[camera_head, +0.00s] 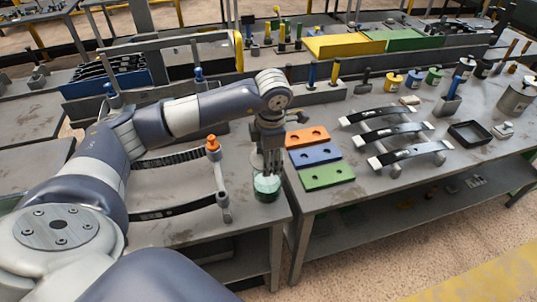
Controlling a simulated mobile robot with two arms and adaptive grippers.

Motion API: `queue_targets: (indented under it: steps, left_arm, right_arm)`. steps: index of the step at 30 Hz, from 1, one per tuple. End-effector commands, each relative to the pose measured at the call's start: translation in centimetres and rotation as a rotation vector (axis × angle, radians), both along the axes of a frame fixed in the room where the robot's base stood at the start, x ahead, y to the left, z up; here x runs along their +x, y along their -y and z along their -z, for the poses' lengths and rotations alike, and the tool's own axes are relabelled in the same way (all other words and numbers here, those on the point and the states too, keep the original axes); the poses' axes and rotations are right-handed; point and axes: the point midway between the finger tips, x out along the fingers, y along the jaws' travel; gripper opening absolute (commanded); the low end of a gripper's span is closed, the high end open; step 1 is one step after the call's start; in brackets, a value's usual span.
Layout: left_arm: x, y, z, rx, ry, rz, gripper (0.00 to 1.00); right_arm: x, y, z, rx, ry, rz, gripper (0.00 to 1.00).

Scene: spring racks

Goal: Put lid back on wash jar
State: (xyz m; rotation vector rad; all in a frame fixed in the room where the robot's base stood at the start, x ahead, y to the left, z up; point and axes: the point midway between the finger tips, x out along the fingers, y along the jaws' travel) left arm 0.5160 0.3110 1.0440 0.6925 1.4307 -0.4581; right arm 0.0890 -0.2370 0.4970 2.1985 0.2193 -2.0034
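The wash jar (267,187) looks like a small glass jar with green liquid. It stands near the front right corner of the left bench. My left gripper (269,168) points straight down right over the jar, its fingertips at the jar's mouth. I cannot tell whether the fingers are inside the mouth, touching the rim or just in front of it, nor whether they hold anything. I cannot make out the lid for certain; it may be hidden by the gripper. My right gripper is not in view.
Left of the jar stands a grey clamp post with an orange top (213,145), beside dark curved springs (172,210). On the right bench lie orange, blue and green plates (327,176), leaf springs (392,130), a black tray (469,134) and several small pots (414,78).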

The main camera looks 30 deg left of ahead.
Motion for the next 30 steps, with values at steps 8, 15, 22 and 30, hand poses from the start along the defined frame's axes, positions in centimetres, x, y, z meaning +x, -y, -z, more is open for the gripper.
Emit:
queue_targets:
  steps: [8, 15, 22, 30]
  left_arm:
    - [-0.1, 0.0, 2.9, 0.001, -0.001, 0.002, 0.16]
    - [0.0, 0.0, 5.0, 0.0, 0.0, 0.002, 0.16]
    - [0.0, 0.0, 5.3, 0.0, 0.001, 0.002, 0.16]
    - [0.0, 0.0, 5.3, 0.001, 0.0, 0.002, 0.16]
  right_arm:
    - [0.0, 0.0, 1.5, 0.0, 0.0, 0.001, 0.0]
    - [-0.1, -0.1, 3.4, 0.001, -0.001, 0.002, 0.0]
    - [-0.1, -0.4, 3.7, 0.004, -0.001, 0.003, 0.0]
    - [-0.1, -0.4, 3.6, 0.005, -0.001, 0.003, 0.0]
